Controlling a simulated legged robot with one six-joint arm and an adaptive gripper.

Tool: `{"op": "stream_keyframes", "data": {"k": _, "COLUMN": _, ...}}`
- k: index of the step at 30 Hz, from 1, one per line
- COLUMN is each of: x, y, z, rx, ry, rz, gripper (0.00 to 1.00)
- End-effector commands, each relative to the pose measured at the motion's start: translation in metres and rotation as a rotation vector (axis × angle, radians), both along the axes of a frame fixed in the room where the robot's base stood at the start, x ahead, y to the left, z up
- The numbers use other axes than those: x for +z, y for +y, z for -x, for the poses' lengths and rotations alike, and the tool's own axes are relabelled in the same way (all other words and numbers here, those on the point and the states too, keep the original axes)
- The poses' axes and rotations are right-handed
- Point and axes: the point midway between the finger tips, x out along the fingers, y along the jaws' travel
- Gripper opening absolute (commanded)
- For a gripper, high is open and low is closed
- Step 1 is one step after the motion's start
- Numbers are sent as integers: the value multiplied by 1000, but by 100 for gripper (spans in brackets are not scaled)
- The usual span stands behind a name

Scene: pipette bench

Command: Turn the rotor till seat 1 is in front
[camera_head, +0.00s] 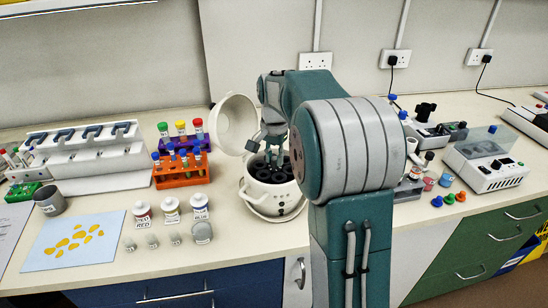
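A small white centrifuge (258,198) stands on the bench at the middle of the view. Its round lid (231,122) is tipped up at the back left. The dark rotor (262,174) with several round seats shows inside the bowl. My gripper (268,154) points down over the rotor's back part, its fingers at or just above the rotor; I cannot tell if they touch it. Whether the fingers are apart or closed is too small to tell. Seat numbers cannot be read. My arm hides the right side of the centrifuge.
An orange tube rack (181,178) stands left of the centrifuge, with a purple rack (183,143) behind it. White jars (171,209) stand at the front left by a blue mat (74,242). A white device (490,163) and small coloured caps stand right.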

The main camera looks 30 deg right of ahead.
Motion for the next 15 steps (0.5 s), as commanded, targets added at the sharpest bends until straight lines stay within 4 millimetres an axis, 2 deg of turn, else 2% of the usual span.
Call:
{"op": "stream_keyframes", "data": {"k": 1, "x": 0, "y": 0, "z": 0, "rx": 0, "ry": -2, "rz": 1, "gripper": 47}}
{"op": "stream_keyframes", "data": {"k": 2, "x": 0, "y": 0, "z": 0, "rx": 0, "ry": -2, "rz": 1, "gripper": 60}}
{"op": "stream_keyframes", "data": {"k": 3, "x": 0, "y": 0, "z": 0, "rx": 0, "ry": -2, "rz": 1, "gripper": 63}}
{"op": "stream_keyframes", "data": {"k": 15, "x": 4, "y": 0, "z": 0, "rx": 1, "ry": -2, "rz": 1, "gripper": 63}}
